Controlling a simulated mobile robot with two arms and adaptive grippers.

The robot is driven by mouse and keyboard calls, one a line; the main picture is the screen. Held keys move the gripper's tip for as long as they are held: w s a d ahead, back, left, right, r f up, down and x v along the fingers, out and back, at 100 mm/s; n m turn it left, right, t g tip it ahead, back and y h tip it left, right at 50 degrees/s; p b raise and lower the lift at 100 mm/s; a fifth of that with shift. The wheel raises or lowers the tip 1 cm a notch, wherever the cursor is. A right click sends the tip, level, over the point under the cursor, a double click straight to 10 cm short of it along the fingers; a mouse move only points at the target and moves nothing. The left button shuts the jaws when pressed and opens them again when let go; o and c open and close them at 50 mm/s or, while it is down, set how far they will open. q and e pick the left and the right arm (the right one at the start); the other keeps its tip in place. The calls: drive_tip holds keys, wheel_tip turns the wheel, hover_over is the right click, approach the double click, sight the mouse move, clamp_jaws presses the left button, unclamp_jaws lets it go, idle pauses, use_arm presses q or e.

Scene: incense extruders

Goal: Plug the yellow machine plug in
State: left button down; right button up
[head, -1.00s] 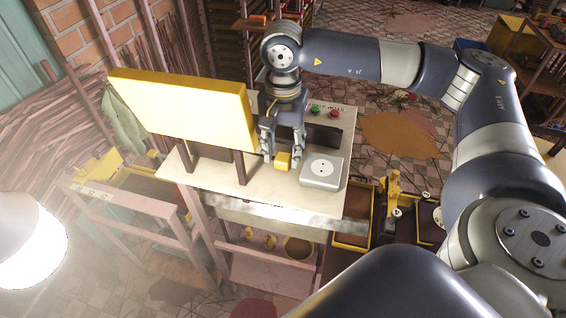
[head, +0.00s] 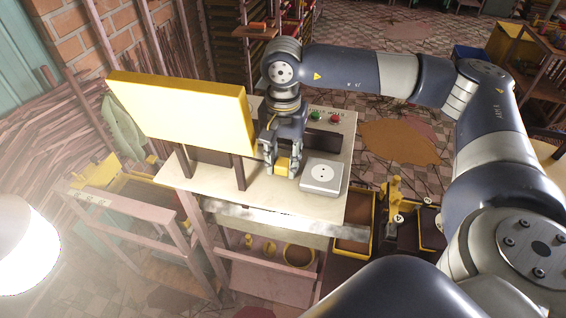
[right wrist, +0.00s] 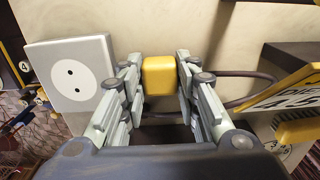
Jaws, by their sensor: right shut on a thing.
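The yellow plug (head: 283,164) is a small block held low over the pale tabletop. It also shows in the right wrist view (right wrist: 159,76), between the finger pads. My right gripper (head: 281,170) is shut on it. The plug's prongs are hidden from both views. The white square socket (head: 322,178) lies on the tabletop just right of the plug, with a round face and two holes. In the right wrist view the socket (right wrist: 73,76) is left of the fingers, and a gap separates it from the plug. My left gripper is not in view.
A large yellow panel (head: 180,110) stands on posts left of the gripper. Green (head: 317,117) and red (head: 334,119) buttons are behind the socket. A dark cable (right wrist: 243,76) curves right of the plug. The tabletop's front (head: 280,203) is bare.

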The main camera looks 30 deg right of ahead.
sight(283, 161)
wheel_tip(283, 161, up, 18)
drive_tip(key=p, duration=0.9)
drive_tip(key=shift+w, duration=0.1)
